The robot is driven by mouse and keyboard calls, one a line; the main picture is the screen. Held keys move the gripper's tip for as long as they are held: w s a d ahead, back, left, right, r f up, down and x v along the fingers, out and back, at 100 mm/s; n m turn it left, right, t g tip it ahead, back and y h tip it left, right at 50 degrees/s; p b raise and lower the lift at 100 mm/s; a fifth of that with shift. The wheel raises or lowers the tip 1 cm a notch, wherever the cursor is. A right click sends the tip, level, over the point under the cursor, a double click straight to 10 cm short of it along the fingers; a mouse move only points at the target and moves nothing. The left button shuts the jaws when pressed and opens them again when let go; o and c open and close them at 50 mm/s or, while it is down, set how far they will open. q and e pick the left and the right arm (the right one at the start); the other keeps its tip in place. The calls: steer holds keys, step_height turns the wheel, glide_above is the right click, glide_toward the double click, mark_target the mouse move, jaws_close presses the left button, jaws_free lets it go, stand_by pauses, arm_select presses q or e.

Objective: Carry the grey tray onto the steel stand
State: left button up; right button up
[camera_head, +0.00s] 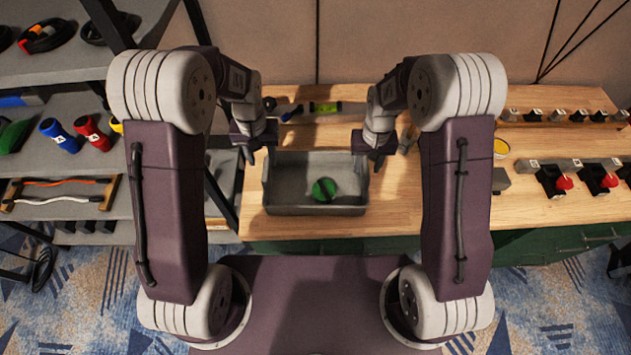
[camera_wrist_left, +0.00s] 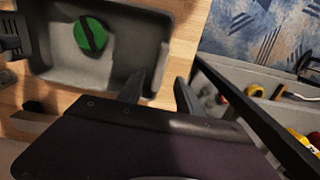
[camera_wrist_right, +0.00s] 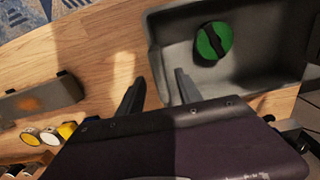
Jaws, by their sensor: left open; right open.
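The grey tray (camera_head: 315,210) lies on the wooden worktop in front of me, with a round green object with a dark bar (camera_head: 324,189) inside it. The tray also shows in the left wrist view (camera_wrist_left: 105,84) and the right wrist view (camera_wrist_right: 262,85). My left gripper (camera_head: 247,155) is open at the tray's left end; in its wrist view one finger overlaps the tray's inside and the other lies outside. My right gripper (camera_head: 378,162) is open at the right end, its fingers likewise either side of the end wall's line. I cannot clearly identify the steel stand.
Grey shelves (camera_head: 60,170) with coloured items stand at the left. Bare wood (camera_head: 450,215) shows right of the tray.

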mark_target(267, 175)
arm_select(q)
steer(key=shift+d+f, duration=0.1)
steer(key=shift+f, duration=0.4)
arm_select(e)
steer(key=shift+d+f, duration=0.1)
steer(key=shift+f, duration=0.4)
arm_select(q)
step_height(267, 175, down, 8)
steer(key=shift+f, duration=0.1)
arm_select(e)
step_height(267, 175, down, 8)
steer(key=shift+f, duration=0.1)
arm_select(q)
jaws_close()
arm_select(e)
jaws_close()
